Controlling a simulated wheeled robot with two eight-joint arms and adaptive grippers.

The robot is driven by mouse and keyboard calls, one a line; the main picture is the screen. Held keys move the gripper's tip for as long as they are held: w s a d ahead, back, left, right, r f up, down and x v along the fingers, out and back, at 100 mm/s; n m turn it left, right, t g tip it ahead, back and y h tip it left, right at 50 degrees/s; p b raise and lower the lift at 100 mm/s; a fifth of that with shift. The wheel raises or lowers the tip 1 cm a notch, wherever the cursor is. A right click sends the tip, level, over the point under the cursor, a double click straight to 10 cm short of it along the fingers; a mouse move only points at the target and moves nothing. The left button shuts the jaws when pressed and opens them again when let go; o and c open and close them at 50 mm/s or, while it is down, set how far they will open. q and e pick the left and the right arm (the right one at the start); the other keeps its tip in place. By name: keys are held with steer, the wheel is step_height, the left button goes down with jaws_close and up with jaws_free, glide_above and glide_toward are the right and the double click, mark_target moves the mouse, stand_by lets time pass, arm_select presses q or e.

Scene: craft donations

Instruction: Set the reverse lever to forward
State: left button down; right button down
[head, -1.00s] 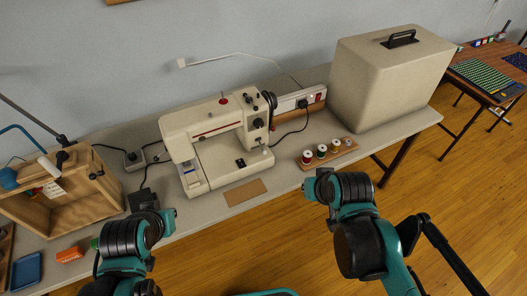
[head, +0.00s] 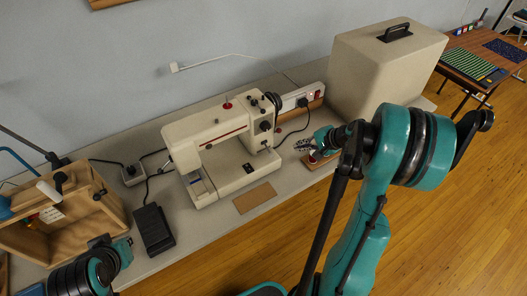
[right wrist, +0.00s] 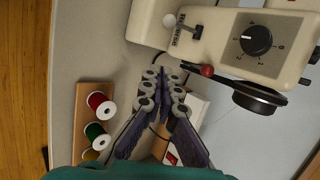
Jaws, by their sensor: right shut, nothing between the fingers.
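The cream sewing machine (head: 208,131) stands on the table. In the head view, my right gripper (head: 305,145) is just right of the machine, over the spool rack.
A red-knobbed lever (right wrist: 206,70) and a numbered dial (right wrist: 256,39) are near the reverse lever. A wooden rack of thread spools (right wrist: 94,124) lies close to the gripper. A large cream case (head: 385,75) stands right; a black pedal (head: 153,229) lies left.

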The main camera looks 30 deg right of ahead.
arm_select(q)
steer(key=shift+a, duration=0.45)
arm_select(e)
steer(key=shift+w+d+f, duration=0.35)
steer(key=shift+f, duration=0.2)
